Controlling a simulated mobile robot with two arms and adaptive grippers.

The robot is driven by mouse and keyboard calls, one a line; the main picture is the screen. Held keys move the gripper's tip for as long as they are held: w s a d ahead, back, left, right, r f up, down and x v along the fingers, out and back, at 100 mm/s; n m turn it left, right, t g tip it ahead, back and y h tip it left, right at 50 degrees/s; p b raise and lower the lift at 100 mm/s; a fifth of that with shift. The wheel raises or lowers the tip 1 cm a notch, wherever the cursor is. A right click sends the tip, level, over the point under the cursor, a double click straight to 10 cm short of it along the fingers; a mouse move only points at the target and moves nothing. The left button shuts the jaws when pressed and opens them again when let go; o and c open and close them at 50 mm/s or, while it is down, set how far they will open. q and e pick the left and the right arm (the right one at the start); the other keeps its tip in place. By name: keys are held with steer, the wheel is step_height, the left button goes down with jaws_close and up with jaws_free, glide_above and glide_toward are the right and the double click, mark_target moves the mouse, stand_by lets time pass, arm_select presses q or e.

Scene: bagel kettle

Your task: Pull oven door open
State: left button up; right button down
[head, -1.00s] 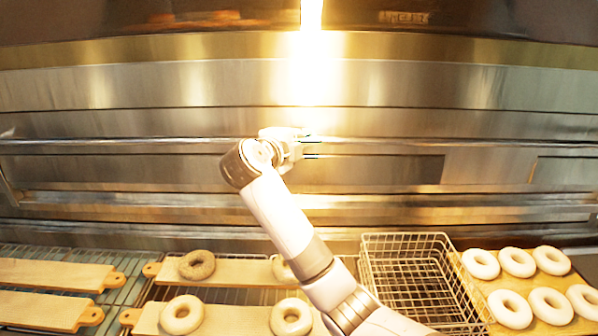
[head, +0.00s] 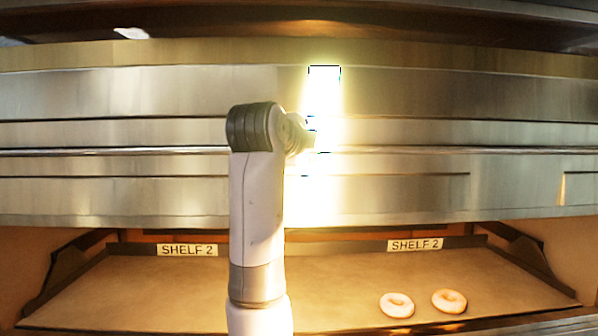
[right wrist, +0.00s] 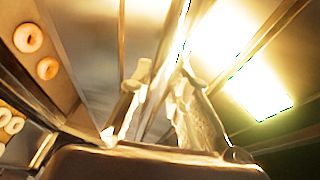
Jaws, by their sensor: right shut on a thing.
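The oven door (head: 120,190) is a wide steel panel with a long horizontal bar handle (head: 120,151). It is raised, and the oven's inside shows below its lower edge. My right gripper (head: 312,134) is at the bar, right of the picture's middle, and glare hides its fingertips in the head view. In the right wrist view its two fingers (right wrist: 163,100) are around a thin bar, and I take it as shut on the handle. My left gripper is in neither view.
Inside the oven is a flat shelf (head: 200,290) with two "SHELF 2" labels. Two bagels (head: 397,305) (head: 449,301) lie at its front right. More bagels (right wrist: 12,124) show at the wrist view's lower left. The shelf's left part looks clear.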

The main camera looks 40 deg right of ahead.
steer(key=shift+r, duration=0.7)
steer(key=shift+r+p, duration=0.3)
steer(key=shift+r, duration=0.05)
steer(key=c, duration=1.9)
jaws_free()
steer(key=shift+c, duration=0.2)
steer(key=shift+o, duration=2.3)
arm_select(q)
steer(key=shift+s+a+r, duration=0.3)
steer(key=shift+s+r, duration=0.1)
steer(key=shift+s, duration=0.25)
